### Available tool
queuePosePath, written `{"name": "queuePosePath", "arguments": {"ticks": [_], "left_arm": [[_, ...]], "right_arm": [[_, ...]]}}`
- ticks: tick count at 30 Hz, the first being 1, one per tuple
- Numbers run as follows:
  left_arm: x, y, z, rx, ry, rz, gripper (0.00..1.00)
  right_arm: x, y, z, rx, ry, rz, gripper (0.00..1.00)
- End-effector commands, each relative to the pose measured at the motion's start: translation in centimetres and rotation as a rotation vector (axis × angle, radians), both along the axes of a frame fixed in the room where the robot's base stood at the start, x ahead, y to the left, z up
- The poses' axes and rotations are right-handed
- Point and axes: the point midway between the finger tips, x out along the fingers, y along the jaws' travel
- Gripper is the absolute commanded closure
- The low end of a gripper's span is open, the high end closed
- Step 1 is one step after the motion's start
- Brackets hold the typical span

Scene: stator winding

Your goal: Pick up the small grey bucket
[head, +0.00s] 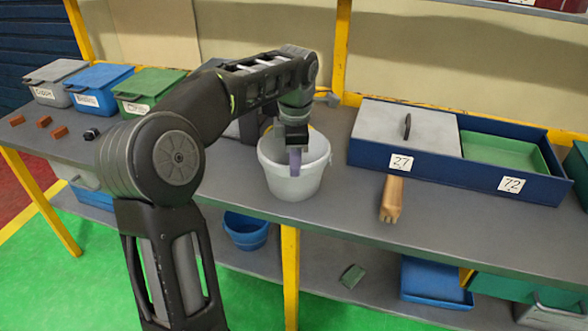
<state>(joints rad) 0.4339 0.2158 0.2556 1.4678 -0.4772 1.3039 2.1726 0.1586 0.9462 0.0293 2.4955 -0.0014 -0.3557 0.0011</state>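The small grey bucket (310,181), pale and open-topped, stands upright on the grey workbench (345,215) near its front edge. My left arm comes in from the left and reaches over the bucket. My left gripper (295,162) points down at the bucket's near rim, with a purplish finger overlapping the front of the wall. The gripper and arm hide part of the opening. I cannot tell whether the fingers are closed on the rim. My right gripper is not in view.
A blue tray (440,179) with a grey lid and green box stands right of the bucket. Grey (57,80), blue (98,88) and green (147,91) bins stand at the back left. A blue bucket (247,232) is on the lower shelf.

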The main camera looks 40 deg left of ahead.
Motion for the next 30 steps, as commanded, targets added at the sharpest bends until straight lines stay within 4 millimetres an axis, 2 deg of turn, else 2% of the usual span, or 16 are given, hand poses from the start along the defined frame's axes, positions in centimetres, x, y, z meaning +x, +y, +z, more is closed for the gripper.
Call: {"name": "queuePosePath", "arguments": {"ticks": [10, 18, 21, 30], "left_arm": [[0.0, 0.1, -0.5, 0.000, 0.000, 0.001, 0.71], [0.0, 0.5, -4.2, -0.001, 0.002, 0.000, 0.71], [0.2, 0.5, -5.0, 0.000, -0.001, 0.000, 0.71], [0.2, 0.5, -5.1, 0.001, -0.002, 0.000, 0.71]], "right_arm": [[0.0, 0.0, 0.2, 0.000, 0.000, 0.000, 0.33], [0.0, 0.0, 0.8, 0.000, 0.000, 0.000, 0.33], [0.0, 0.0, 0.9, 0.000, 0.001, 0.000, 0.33], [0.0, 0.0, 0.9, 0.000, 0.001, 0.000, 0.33]]}}
